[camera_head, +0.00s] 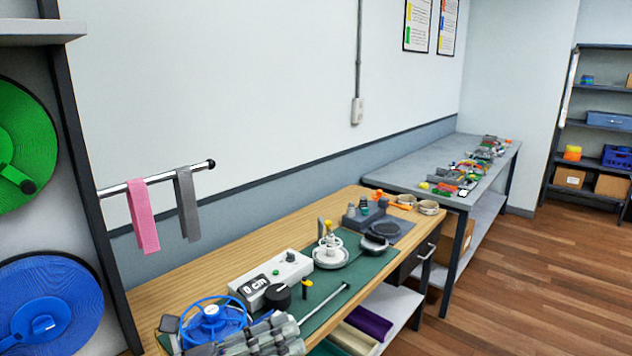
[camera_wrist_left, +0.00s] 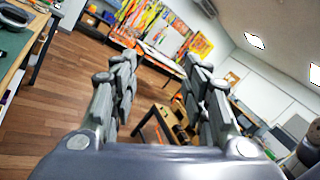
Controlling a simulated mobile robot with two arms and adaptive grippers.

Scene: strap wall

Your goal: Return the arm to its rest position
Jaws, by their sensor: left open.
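My left gripper (camera_head: 247,338) shows at the bottom of the head view, in front of the near edge of the wooden workbench (camera_head: 165,287). In the left wrist view its two grey fingers (camera_wrist_left: 161,75) stand wide apart with nothing between them. They point out over the room, away from the workbench. The rest of the left arm is cut off by the frame. My right gripper is in neither view.
A blue handwheel (camera_head: 213,318), a white box with a display (camera_head: 290,268) and a green mat (camera_head: 325,287) are close to the gripper. Pink (camera_head: 143,217) and grey (camera_head: 187,205) straps hang from a rail. Wooden floor (camera_head: 510,270) is open at right.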

